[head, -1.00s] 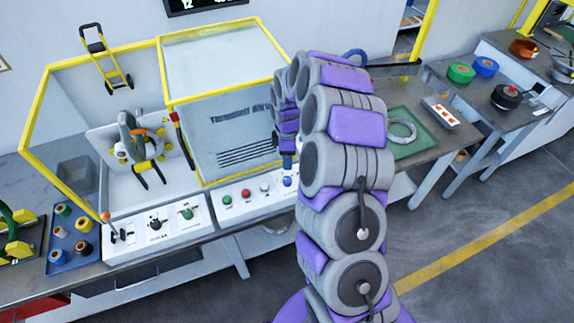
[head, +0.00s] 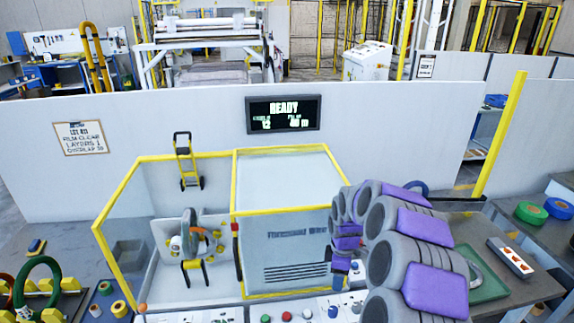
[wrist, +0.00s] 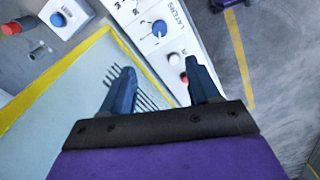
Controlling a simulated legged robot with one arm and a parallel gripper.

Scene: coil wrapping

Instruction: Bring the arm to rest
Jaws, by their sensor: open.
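My purple and grey arm rises at the right of the head view, in front of the wrapping machine (head: 285,250). My gripper (wrist: 160,88) shows in the wrist view with its two dark blue fingers apart and nothing between them. Below the fingers lie the machine's yellow-edged panel with slots and the white control panel (wrist: 165,50) with knobs and buttons. The fingers look clear of the panel, but the exact gap cannot be told. In the head view the gripper's end is small and its fingers are hard to make out.
A green mat (head: 490,288) with a coil lies right of my arm, partly hidden.

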